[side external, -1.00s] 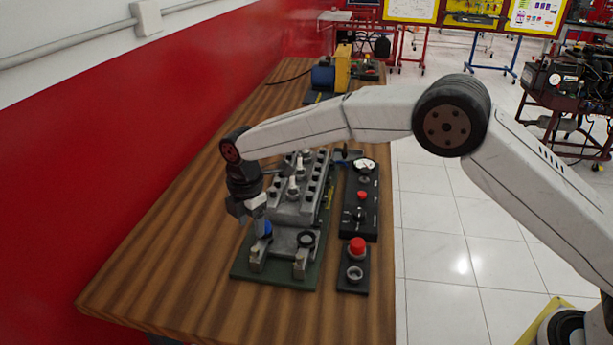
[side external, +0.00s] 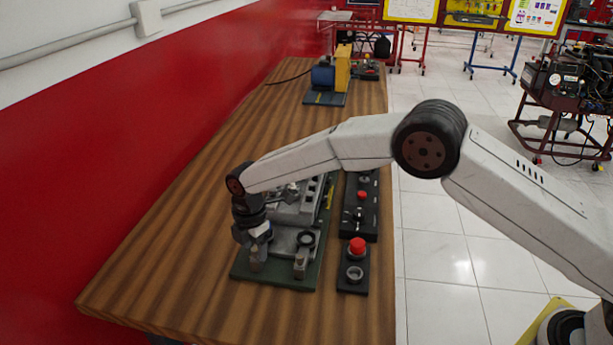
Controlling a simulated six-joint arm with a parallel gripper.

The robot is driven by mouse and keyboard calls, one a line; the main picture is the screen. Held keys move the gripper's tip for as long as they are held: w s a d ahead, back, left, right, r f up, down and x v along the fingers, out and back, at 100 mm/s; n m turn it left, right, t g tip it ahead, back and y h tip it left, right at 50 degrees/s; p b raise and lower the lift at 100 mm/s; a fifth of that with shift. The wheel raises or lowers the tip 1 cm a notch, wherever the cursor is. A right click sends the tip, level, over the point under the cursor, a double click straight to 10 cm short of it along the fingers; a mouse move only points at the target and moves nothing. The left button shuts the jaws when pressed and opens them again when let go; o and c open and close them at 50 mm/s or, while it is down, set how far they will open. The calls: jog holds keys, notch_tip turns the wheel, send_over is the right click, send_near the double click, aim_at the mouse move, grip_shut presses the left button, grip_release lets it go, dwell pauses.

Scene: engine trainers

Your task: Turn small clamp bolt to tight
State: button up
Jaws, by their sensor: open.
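The engine trainer (side external: 297,213) is a grey metal block on a dark green baseplate (side external: 284,280) on the wooden bench. Two small upright clamp posts stand at its near end, the left one (side external: 256,262) and the right one (side external: 300,263). I cannot tell which part is the small clamp bolt. My gripper (side external: 256,243) points down, open, at the near-left corner of the engine, just above or around the top of the left post. Whether it touches the post is unclear. My wrist and forearm hide the engine's left and far parts.
A black control panel (side external: 372,205) with a red knob stands right of the engine. A smaller black box with a red button (side external: 357,246) is nearer. A blue and yellow unit (side external: 330,78) is at the far end. The wooden bench (side external: 170,270) is clear at left.

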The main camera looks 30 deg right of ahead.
grip_shut()
